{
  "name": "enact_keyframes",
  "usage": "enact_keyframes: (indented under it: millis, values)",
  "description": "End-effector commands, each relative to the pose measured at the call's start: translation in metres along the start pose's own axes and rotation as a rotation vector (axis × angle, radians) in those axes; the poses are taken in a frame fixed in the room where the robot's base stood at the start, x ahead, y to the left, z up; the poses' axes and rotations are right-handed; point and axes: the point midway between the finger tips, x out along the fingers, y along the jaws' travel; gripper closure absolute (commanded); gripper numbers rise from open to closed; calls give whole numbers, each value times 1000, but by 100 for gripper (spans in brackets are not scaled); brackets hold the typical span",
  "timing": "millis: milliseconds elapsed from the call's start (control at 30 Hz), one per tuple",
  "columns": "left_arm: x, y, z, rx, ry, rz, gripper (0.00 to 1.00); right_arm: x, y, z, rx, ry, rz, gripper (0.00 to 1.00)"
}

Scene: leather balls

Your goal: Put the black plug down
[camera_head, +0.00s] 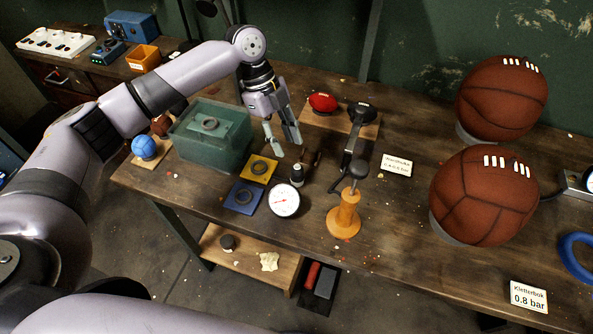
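My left gripper (286,148) hangs over the workbench, its two pale fingers pointing down and apart. I see nothing between them. Just below the fingertips stands a small black piece with a light band (297,175), which may be the black plug; I cannot tell for sure. It appears upright and apart from the fingers. Another small dark piece (227,242) sits on the lower wooden shelf. My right gripper is not in view.
A green translucent box (199,151) stands left of the gripper. A white-faced gauge (284,201), an orange wooden stand (343,219) and a black pump-like tool (353,145) are close by. Two large leather balls (502,98) (484,198) stand at the right. Bench between stand and balls is fairly clear.

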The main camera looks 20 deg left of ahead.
Motion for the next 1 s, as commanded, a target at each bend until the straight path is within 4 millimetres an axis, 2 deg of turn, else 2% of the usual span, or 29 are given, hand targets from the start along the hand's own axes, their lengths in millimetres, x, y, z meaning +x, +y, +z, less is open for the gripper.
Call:
enact_keyframes:
  millis: [100,200,467,600,700,833,1000]
  values:
    - [23,1,-2,0,2,4,67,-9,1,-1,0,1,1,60]
    - [38,0,-1,0,1,1,67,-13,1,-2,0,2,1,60]
    - [57,0,-1,-1,1,1,67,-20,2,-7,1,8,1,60]
    - [77,-1,1,-2,1,3,67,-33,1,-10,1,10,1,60]
    - [92,-2,2,-1,1,1,67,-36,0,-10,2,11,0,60]
    - [102,-2,3,-1,1,-1,67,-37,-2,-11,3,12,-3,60]
    - [103,-2,3,-1,1,-2,67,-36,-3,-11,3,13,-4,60]
